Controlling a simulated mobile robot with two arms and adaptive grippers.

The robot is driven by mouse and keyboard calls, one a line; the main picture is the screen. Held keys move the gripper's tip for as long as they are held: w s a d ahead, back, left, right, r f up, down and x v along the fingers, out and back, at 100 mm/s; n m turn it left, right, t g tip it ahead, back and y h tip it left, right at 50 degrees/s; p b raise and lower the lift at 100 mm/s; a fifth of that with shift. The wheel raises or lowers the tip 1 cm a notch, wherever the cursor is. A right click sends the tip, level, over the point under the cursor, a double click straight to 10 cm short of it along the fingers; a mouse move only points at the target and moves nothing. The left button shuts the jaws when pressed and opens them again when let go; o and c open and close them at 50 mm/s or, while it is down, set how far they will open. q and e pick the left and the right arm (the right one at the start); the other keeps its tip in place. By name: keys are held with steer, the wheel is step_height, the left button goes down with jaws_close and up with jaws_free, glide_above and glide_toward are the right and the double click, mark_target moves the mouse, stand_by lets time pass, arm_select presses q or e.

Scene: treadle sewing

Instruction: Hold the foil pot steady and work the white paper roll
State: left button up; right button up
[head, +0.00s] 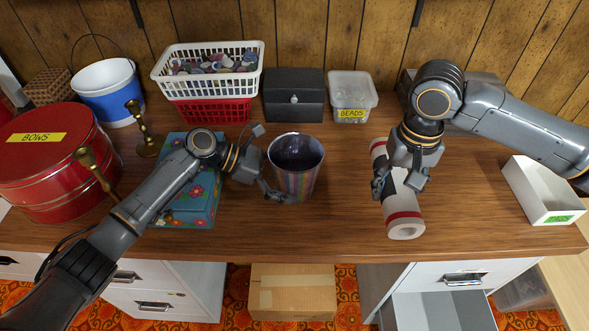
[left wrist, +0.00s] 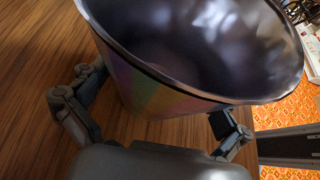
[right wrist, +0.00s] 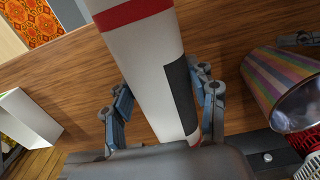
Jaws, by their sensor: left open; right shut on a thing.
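The foil pot (head: 300,183), tapered and rainbow-striped with a dark shiny inside, stands upright near the middle of the table. My left gripper (head: 270,187) is open at its lower left side. In the left wrist view the fingers lie on either side of the pot (left wrist: 150,92); contact is unclear. The white paper roll (head: 400,207), with red bands near its ends, lies lengthwise on the table, right of the pot. My right gripper (head: 398,186) is shut on its middle from above. The right wrist view shows a dark patch on the roll (right wrist: 150,60).
A blue flowered box (head: 205,205) lies under my left forearm, beside brass candlesticks (head: 140,125) and a red tin (head: 50,175). A basket (head: 210,95), dark box (head: 294,95) and bead tub (head: 352,95) line the back. A white tray (head: 535,195) sits right. Table between pot and roll is clear.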

arm_select(q)
steer(key=c, duration=0.6)
steer(key=shift+c, duration=0.2)
